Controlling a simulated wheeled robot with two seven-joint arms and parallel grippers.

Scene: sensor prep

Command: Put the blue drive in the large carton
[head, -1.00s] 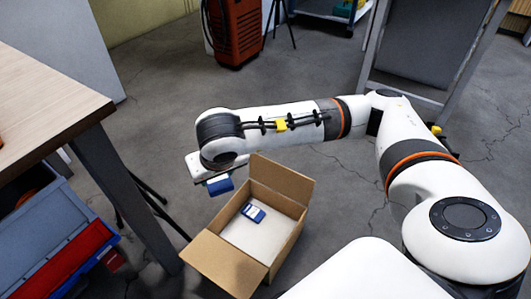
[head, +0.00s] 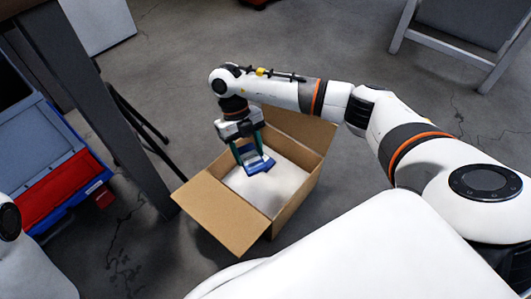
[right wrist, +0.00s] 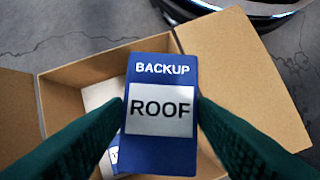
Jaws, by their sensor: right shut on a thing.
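The blue drive (head: 246,152) is between the fingers of my right gripper (head: 252,158), over the open carton (head: 222,212). In the right wrist view the drive (right wrist: 161,75) faces the camera, with a label reading "BACKUP ROOF", and the dark green fingers press its two sides. The cardboard carton (right wrist: 80,72) lies beyond it with flaps spread and a pale floor. A bit of another blue and white item (right wrist: 114,158) shows below the held drive, mostly hidden. My left gripper is out of view.
A blue bin (head: 40,130) and a red bin (head: 65,190) stand at the left, beside a dark table leg (head: 95,110) and a black tripod-like stand (head: 135,115). Grey floor is clear behind the carton.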

